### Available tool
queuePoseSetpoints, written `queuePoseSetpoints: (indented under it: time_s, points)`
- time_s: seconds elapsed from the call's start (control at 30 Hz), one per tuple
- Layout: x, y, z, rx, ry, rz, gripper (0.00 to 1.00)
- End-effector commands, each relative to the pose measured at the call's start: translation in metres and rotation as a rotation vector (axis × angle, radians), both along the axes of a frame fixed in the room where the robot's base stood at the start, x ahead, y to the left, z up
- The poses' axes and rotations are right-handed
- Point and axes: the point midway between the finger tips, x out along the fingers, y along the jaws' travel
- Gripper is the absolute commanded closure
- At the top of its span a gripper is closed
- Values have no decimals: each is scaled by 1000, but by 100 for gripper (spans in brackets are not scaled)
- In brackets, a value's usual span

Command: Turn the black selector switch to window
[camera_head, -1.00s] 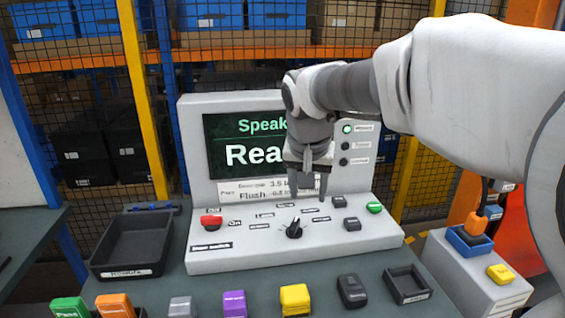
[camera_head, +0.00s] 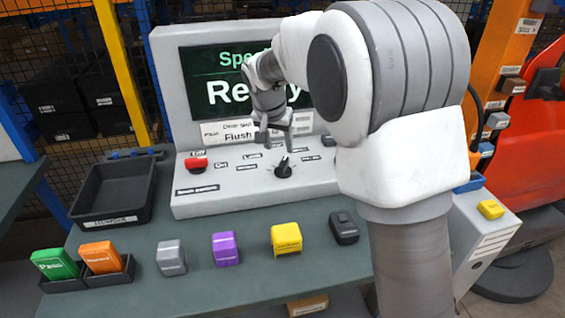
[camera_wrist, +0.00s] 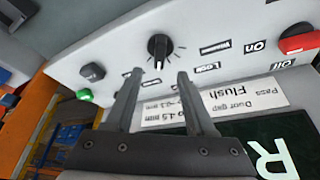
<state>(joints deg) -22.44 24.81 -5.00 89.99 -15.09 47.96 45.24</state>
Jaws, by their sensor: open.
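The black selector switch (camera_head: 284,167) sits on the sloping front of the light grey control panel (camera_head: 235,202). In the wrist view the switch (camera_wrist: 158,45) is in clear sight, its narrow end towards the screen. Small labels surround it; one appears to read Window (camera_wrist: 215,47) and another Lock (camera_wrist: 206,68). My gripper (camera_head: 277,142) is above and behind the switch, on the screen side. In the wrist view my two fingertips (camera_wrist: 160,75) are spread apart with nothing between them, short of the switch.
The wrist view shows a dark button (camera_wrist: 92,72) and a green button (camera_wrist: 85,95). A black tray (camera_head: 113,192) and several coloured blocks, including a yellow one (camera_head: 286,238), are on the table. The screen stands close behind my gripper.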

Motion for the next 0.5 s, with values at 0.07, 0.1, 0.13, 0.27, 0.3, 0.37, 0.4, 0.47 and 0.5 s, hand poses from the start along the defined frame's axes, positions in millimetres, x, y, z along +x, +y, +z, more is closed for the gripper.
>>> queuePoseSetpoints:
  time_s: [0.07, 0.1, 0.13, 0.27, 0.3, 0.37, 0.4, 0.47, 0.5]
  points:
    - [7, -3, -20, -2, 4, -1, 45]
    - [9, -4, -28, -2, 5, -2, 45]
    - [12, -5, -34, -2, 4, -1, 45]
    - [20, -8, -55, -1, 2, -1, 45]
    - [23, -8, -61, -1, 3, 0, 45]
    - [25, -9, -67, -1, 3, 0, 45]
    - [27, -10, -71, -1, 1, 1, 45]
    - [29, -10, -75, -1, 1, 1, 45]
    - [30, -11, -77, -1, 1, 0, 45]
